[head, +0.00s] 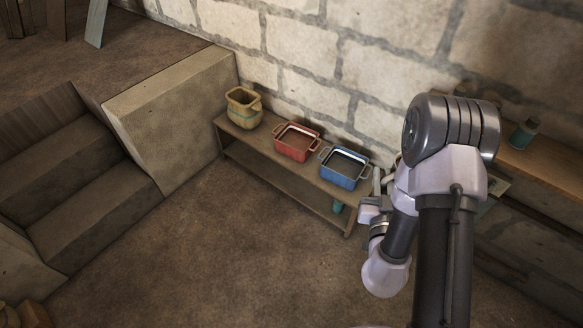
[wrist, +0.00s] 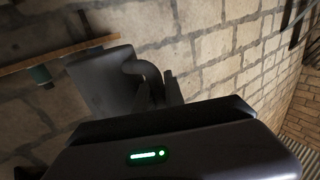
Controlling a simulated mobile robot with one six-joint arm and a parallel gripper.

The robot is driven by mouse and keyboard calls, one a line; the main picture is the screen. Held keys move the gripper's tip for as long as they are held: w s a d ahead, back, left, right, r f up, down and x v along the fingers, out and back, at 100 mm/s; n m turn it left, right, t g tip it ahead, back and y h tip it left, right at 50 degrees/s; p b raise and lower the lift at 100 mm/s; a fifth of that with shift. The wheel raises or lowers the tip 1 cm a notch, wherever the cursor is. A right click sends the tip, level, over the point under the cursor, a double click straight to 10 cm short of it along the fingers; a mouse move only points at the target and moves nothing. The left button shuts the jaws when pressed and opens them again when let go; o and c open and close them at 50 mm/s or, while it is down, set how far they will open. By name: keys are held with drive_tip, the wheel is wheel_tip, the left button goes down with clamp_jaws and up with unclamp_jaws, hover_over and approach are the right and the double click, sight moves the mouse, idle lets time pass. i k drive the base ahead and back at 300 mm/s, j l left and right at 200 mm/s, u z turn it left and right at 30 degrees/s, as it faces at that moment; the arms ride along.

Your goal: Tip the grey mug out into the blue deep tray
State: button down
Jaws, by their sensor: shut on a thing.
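In the wrist view, the dark grey mug (wrist: 108,78) is held at its curved handle (wrist: 150,72) by the fingers of my gripper (wrist: 158,88). Its inside and contents are not visible. The blue deep tray (head: 343,168) stands at the right end of a low wooden bench in the head view. My gripper (head: 377,182) is just right of this tray there, partly hidden by my arm. I cannot make out the mug clearly in the head view.
A red tray (head: 297,141) stands left of the blue one, and a tan pot (head: 243,108) is at the bench's left end. The bench (head: 278,161) is against a stone wall. A teal bottle (head: 523,133) stands on a wooden surface at right. The floor in front is clear.

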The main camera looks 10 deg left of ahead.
sight(341, 166)
drive_tip(key=i+j+z, duration=0.65)
drive_tip(key=j, duration=0.25)
drive_tip(key=i+j+z, duration=0.2)
drive_tip(key=j, duration=0.15)
drive_tip(key=i+j+z, duration=0.2)
drive_tip(key=j, duration=0.15)
drive_tip(key=j+z, duration=0.2)
drive_tip(key=j, duration=0.2)
drive_tip(key=i+j+z, duration=0.2)
drive_tip(key=j, duration=0.25)
drive_tip(key=k+l, duration=0.05)
drive_tip(key=k, duration=0.05)
